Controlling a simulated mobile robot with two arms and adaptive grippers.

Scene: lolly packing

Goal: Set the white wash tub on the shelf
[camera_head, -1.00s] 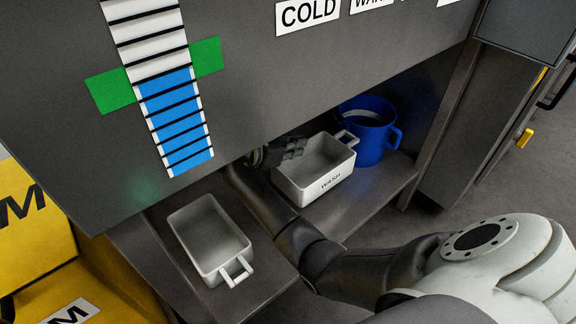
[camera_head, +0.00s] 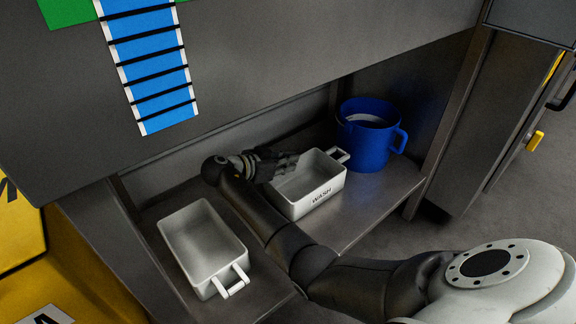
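The white wash tub (camera_head: 301,206), labelled WASH, sits upright on the dark shelf (camera_head: 378,203) under the grey panel. Its visible handle is at its far right end, toward the blue bucket. My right gripper (camera_head: 277,166) is at the tub's far left end, with its dark fingers over or beside the rim there. I cannot tell whether the fingers touch the tub or how far apart they are. My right arm crosses the shelf in front of the tub's left end. My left gripper is not in view.
A second white tub (camera_head: 203,245) with a handle stands on the shelf left of my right arm. A blue bucket (camera_head: 370,147) stands right behind the wash tub. A shelf post (camera_head: 447,130) closes the right side. Bare shelf shows in front of the wash tub.

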